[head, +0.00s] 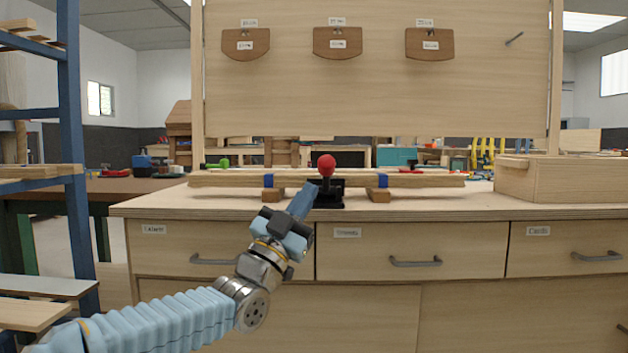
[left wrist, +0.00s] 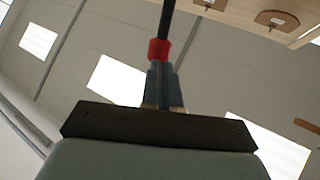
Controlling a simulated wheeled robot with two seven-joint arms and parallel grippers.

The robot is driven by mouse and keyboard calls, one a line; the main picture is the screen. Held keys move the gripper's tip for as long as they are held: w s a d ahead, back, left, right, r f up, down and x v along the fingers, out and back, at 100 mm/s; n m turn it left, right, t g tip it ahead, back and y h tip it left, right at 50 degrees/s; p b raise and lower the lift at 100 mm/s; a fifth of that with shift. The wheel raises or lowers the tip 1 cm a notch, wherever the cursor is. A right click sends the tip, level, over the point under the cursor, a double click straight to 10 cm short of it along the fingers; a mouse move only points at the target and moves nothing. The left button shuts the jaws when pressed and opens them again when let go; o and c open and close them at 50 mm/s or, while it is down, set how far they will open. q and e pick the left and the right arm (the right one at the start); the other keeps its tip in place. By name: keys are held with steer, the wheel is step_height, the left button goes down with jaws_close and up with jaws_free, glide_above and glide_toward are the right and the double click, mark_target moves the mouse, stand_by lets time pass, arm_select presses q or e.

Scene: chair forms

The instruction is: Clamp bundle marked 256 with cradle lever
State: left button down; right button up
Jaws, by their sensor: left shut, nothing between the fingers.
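A bundle of pale wood strips (head: 225,180) with blue bands lies level across small wooden blocks on the bench. No marking 256 is readable on it. A black cradle (head: 330,196) stands at its middle, with an upright lever topped by a red knob (head: 326,165). My left gripper (head: 303,201) points up toward the cradle from the front, just left of the lever. In the left wrist view, its closed fingers (left wrist: 163,88) are empty; the red knob (left wrist: 159,50) appears just past the tips, its black rod running up. I cannot tell whether they touch. My right gripper is out of view.
The bench top (head: 440,206) has a wooden box (head: 560,180) at the right and drawers below. A panel behind carries several labelled wooden plaques (head: 338,43). A blue-framed rack (head: 72,130) stands at the left. The bench surface right of the cradle is mostly clear.

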mark_target(321, 171)
arm_select(q)
steer(key=shift+x, duration=1.65)
steer(key=shift+r+p, duration=0.15)
steer(key=shift+p, duration=0.3)
